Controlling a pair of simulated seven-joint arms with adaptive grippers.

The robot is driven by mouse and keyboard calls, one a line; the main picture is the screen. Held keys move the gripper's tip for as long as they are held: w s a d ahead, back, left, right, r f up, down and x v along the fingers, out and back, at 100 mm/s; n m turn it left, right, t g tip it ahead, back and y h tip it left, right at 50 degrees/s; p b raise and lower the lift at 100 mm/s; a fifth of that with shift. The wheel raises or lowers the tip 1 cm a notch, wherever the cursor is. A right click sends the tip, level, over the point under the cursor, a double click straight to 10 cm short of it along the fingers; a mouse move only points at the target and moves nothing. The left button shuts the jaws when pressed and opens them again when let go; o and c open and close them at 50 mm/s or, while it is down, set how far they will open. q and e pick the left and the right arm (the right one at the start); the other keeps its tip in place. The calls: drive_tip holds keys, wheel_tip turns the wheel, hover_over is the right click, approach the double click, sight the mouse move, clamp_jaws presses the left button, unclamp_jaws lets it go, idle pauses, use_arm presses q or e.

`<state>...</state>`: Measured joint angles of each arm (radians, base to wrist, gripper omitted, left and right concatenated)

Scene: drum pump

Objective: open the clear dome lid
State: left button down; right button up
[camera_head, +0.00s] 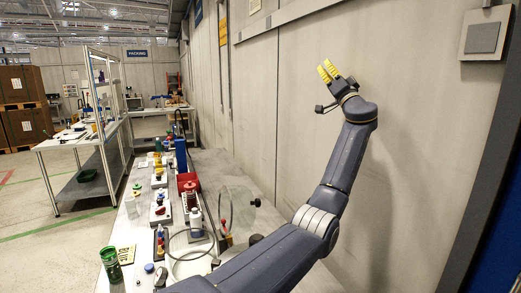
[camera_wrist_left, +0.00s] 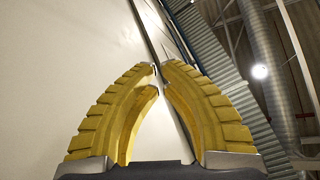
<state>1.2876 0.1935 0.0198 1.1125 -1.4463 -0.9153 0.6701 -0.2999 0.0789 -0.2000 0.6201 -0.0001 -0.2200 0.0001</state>
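The clear dome lid (camera_head: 238,205) shows in the head view as a see-through round shape at the far side of the bench. It appears tilted up on edge, with a black knob (camera_head: 257,202) on its right side. A round clear rim (camera_head: 192,233) lies just left of it; its contents are hard to make out. My left gripper (camera_head: 327,71) is raised high by the wall, well above and apart from the lid. Its yellow fingers hold nothing. In the left wrist view, a narrow gap shows between the fingertips (camera_wrist_left: 160,66). My right gripper is not in view.
A green cup (camera_head: 111,265) stands at the bench's near left. A white bottle (camera_head: 196,222), a red bin (camera_head: 187,182) and several small fixtures crowd the bench. The wall (camera_head: 290,110) runs along the right. A glazed workstation (camera_head: 85,150) stands at left, across open floor.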

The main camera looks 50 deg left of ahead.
sight(242, 209)
use_arm(q)
drive_tip(key=s+d+f+m+g+h, duration=0.1)
drive_tip(key=s+d+f+g+h, duration=0.15)
drive_tip(key=s+f+g, duration=0.8)
drive_tip(key=s+d+f+m+g+h, duration=0.1)
drive_tip(key=s+d+f+m+h, duration=0.15)
drive_tip(key=f, duration=1.45)
drive_tip(key=s+d+f+g+h, duration=0.1)
drive_tip(key=s+d+f+g, duration=0.35)
drive_tip(key=f, duration=0.85)
drive_tip(key=s+a+r+g, duration=0.1)
drive_tip(key=s+a, duration=0.9)
drive_tip(key=a, duration=0.2)
drive_tip(key=shift+s, duration=0.15)
drive_tip(key=shift+r, duration=0.15)
